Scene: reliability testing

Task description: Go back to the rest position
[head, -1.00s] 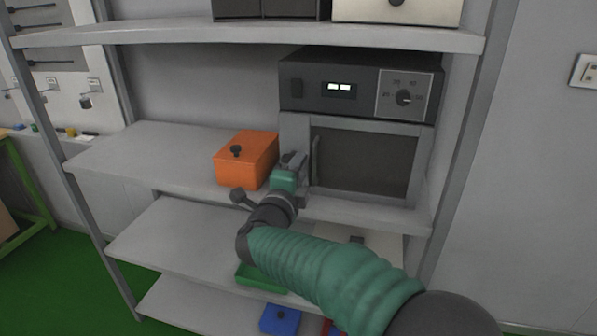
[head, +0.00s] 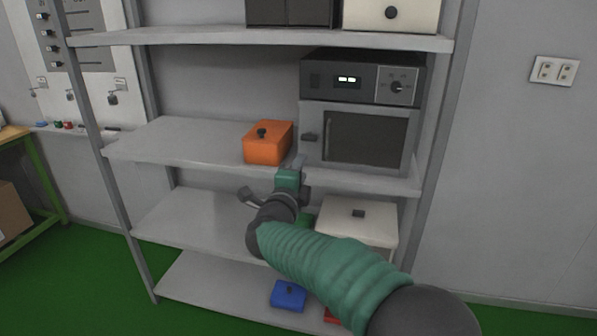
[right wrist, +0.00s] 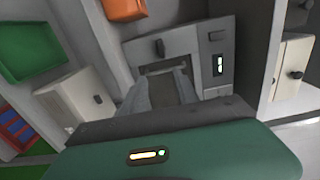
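My right gripper (head: 297,167) is in front of the shelf, just below and left of the oven door in the head view. In the right wrist view its two fingers (right wrist: 162,80) stand apart with nothing between them, so it is open. The dark grey oven (head: 362,137) stands on the middle shelf board, and its door looks shut. It also shows beyond the fingers in the right wrist view (right wrist: 200,42). My left gripper is in neither view.
An orange lidded box (head: 268,145) sits left of the oven. A white box (head: 357,228) stands on the board below, partly behind my arm. A blue box (head: 289,295) is on the lowest board. The metal shelf (head: 165,140) stands close ahead; green floor shows at left and right.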

